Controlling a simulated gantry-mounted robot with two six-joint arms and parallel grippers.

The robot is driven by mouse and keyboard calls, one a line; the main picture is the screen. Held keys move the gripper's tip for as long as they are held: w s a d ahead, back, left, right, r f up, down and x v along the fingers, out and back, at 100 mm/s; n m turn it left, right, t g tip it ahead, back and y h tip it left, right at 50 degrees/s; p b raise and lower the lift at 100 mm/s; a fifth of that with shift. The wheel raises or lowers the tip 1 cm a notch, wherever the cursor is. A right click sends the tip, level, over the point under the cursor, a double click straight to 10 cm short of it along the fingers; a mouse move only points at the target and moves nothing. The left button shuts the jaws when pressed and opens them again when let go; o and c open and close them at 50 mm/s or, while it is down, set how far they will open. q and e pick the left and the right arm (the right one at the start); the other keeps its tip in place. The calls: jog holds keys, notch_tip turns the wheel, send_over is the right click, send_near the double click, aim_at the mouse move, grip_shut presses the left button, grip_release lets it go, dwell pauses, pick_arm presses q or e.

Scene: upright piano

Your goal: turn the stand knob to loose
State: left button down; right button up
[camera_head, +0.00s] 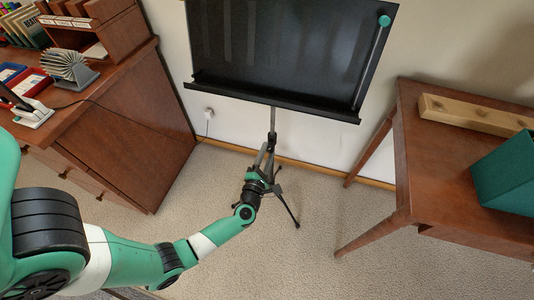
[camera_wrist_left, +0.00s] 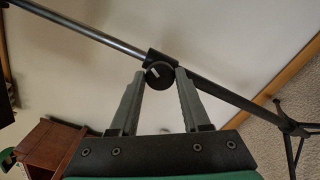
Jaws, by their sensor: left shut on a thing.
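The black music stand (camera_head: 290,50) stands on the carpet against the wall, with a broad desk on a thin pole and a tripod base. In the left wrist view its pole (camera_wrist_left: 95,32) runs diagonally. The round dark stand knob (camera_wrist_left: 158,74) sits on a collar on the pole and has a short pale mark on its face. My left gripper (camera_wrist_left: 160,80) is shut on the knob, one grey finger on each side. In the head view my left gripper (camera_head: 262,165) reaches the pole below the desk, and the knob is hidden there. My right gripper is not in view.
A wooden desk (camera_head: 120,120) with books stands at the left. A wooden side table (camera_head: 440,165) at the right bears a wooden block (camera_head: 475,113) and a green box (camera_head: 508,175). A tripod leg (camera_head: 290,211) spreads over the carpet. Carpet between the furniture is clear.

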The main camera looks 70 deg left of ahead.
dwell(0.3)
pick_arm(q)
jog(key=shift+c, duration=1.9)
grip_release()
jog(key=shift+s+d+r, duration=0.1)
jog(key=shift+s+d, duration=0.2)
jog(key=shift+d, duration=0.15)
jog(key=p+v, duration=0.3)
jog(key=v, duration=0.7)
jog(key=shift+s+d+p, duration=0.15)
jog(key=shift+s+p, duration=0.15)
jog(key=shift+w, duration=0.1)
